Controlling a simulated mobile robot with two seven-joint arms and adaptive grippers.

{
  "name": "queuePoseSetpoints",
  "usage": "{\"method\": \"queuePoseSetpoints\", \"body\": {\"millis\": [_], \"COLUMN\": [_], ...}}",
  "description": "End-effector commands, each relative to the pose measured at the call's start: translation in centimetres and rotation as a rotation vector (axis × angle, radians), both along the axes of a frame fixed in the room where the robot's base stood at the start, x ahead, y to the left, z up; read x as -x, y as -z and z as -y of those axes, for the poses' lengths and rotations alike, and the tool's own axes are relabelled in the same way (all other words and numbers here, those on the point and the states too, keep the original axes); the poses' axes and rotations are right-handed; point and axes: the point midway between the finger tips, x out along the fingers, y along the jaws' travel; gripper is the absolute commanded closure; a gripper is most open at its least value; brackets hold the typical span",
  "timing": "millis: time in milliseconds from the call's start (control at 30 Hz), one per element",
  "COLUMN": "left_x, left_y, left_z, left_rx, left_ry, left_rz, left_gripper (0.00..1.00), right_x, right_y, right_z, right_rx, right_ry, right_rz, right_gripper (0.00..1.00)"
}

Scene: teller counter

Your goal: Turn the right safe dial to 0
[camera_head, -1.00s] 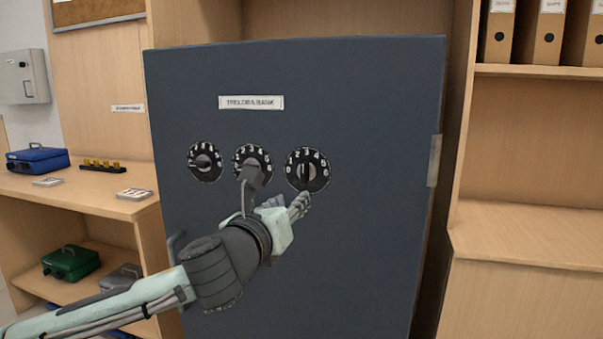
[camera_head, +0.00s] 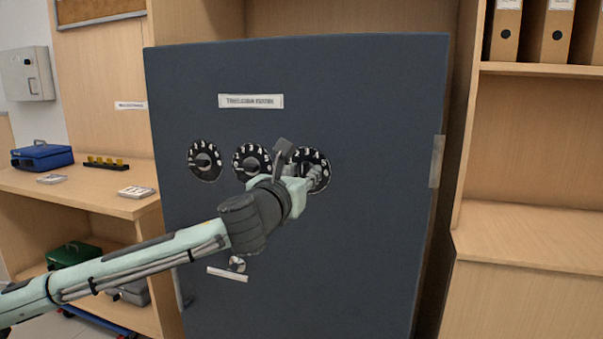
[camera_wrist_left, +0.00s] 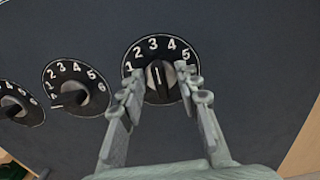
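The right safe dial (camera_head: 313,157) is black with white numerals, partly hidden behind my left gripper in the head view. In the left wrist view the dial (camera_wrist_left: 158,52) shows 2, 3, 4 and 5 clearly, and the white mark on its knob points up, close to the 3. My left gripper (camera_head: 317,176) is at the dial. In the left wrist view the gripper (camera_wrist_left: 160,80) is open, one finger on each side of the knob, with a gap to it. Contact with the dial face cannot be told. My right gripper is in neither view.
The middle dial (camera_head: 252,161) and left dial (camera_head: 205,160) sit to the left on the dark safe door (camera_head: 380,120). A small keyhole fitting (camera_head: 237,264) and a label are below. Wooden shelves (camera_head: 530,230) stand right; a counter with a blue cash box (camera_head: 42,155) stands left.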

Motion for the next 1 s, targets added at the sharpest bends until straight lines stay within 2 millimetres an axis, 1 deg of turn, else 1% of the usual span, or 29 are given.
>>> {"method": "queuePoseSetpoints", "body": {"millis": [133,400,667,867,933,967,1000], "left_x": [0.0,0.0,0.0,0.0,0.0,0.0,0.0], "left_y": [0.0,0.0,0.0,0.0,0.0,-0.1,-0.1], "left_z": [0.0,0.0,0.0,-0.1,-0.1,-0.1,-0.1], "left_rx": [0.000,0.001,0.004,0.045,0.075,0.092,0.115], "left_ry": [0.000,-0.001,-0.001,-0.001,0.000,0.000,-0.001], "left_rz": [0.000,0.000,-0.001,-0.017,-0.027,-0.032,-0.040], "left_gripper": [0.67,1.00,1.00,1.00,1.00,1.00,1.00], "right_x": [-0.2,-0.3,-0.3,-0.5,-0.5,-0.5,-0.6], "right_y": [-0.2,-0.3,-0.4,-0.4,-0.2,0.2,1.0], "right_z": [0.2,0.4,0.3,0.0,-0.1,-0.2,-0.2], "right_rx": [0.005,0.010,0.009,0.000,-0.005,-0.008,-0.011], "right_ry": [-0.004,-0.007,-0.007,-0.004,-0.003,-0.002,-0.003], "right_rz": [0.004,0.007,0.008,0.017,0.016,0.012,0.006], "right_gripper": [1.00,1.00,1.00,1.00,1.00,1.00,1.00]}}
